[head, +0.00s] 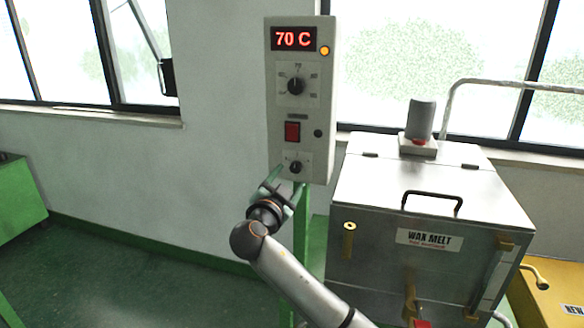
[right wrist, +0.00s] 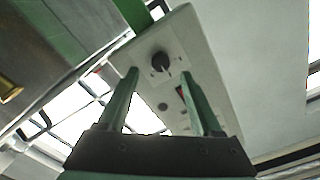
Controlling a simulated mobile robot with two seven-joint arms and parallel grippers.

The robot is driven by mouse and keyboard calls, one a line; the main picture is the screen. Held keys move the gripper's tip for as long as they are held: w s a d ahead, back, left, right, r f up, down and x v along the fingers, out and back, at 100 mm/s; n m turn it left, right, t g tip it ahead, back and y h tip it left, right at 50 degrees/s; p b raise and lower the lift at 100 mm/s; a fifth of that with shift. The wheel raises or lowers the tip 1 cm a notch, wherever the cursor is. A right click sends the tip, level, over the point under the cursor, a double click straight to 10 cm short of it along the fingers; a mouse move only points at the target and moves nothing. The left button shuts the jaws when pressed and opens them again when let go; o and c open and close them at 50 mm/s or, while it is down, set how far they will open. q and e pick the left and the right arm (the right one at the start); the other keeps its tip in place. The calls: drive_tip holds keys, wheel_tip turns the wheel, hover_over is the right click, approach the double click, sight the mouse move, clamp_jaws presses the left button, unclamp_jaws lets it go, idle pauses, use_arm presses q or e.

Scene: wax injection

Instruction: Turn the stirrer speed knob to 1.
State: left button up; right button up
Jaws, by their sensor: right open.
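The control box (head: 281,108) is a light panel on a green post, with a red "70 C" display (head: 294,39). A small black knob (head: 295,167) sits at its bottom, below a red switch (head: 292,131); a larger knob (head: 296,86) with a dial is above. My right gripper (head: 277,182) is just in front of and below-left of the small knob. In the right wrist view the black knob (right wrist: 161,62) shows beyond and between the open green fingers (right wrist: 158,88), apart from them. The knob's dial numbers are too small to read. My left gripper is not in view.
The steel wax melt tank (head: 420,200) stands right of the box, with a lid handle (head: 432,196) and a grey motor (head: 420,118) on top. Yellow equipment (head: 560,285) is at the right edge. The floor (head: 140,280) at left is clear.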

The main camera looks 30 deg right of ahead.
sight(295, 170)
drive_tip(key=shift+p+x, duration=0.4)
drive_tip(key=shift+x, duration=1.95)
clamp_jaws()
